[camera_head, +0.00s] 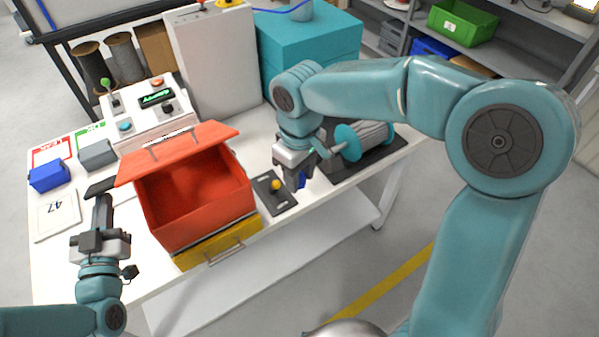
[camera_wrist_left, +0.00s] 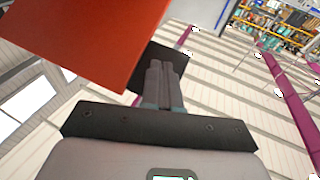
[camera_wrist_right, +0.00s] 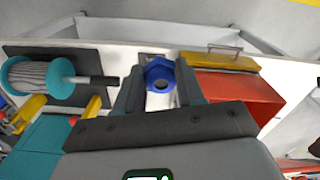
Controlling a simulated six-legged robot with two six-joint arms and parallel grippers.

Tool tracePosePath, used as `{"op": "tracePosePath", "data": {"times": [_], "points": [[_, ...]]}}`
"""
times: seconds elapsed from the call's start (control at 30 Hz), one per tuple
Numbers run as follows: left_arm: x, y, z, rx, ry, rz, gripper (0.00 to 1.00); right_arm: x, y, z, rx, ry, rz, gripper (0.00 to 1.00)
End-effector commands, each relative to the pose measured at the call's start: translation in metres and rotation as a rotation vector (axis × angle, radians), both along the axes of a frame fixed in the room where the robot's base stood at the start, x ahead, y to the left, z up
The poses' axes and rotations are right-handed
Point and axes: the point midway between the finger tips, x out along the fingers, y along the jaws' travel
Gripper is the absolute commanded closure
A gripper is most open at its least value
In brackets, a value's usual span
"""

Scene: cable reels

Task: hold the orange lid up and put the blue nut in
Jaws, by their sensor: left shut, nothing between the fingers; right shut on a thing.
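The orange box (camera_head: 195,222) stands on the bench with its top open. Its orange lid (camera_head: 185,150) is raised and tilted over the back; it also shows in the left wrist view (camera_wrist_left: 75,35). My left gripper (camera_head: 102,200) is shut and empty beside the lid's left edge. A black flat piece (camera_head: 101,187) is at its fingertips. I cannot tell whether gripper or piece touches the lid. My right gripper (camera_head: 297,176) is shut on the blue nut (camera_head: 302,180), right of the box; the nut's hole faces the right wrist camera (camera_wrist_right: 160,69).
A dark plate with a yellow knob (camera_head: 275,185) lies between box and right gripper. A yellow drawer (camera_head: 220,245) is under the box. A control panel (camera_head: 152,112) and blue bin (camera_head: 49,177) are at left.

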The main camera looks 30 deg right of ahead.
Motion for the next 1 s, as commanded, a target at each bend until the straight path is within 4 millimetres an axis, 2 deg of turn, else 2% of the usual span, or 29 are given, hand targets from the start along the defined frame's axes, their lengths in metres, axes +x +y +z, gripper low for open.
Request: {"op": "tracePosePath", "data": {"times": [0.2,0.5,1.0], "points": [[0.014,0.000,0.028,-0.001,-0.006,-0.001,1.00,0.000,0.000,0.000,0.000,0.000,0.000,0.90],[0.040,0.000,0.058,-0.001,-0.006,-0.001,1.00,0.000,0.000,0.000,0.000,0.000,0.000,0.90],[0.088,0.000,0.092,-0.002,-0.002,0.000,1.00,0.000,0.000,0.000,0.000,0.000,0.000,0.90]]}}
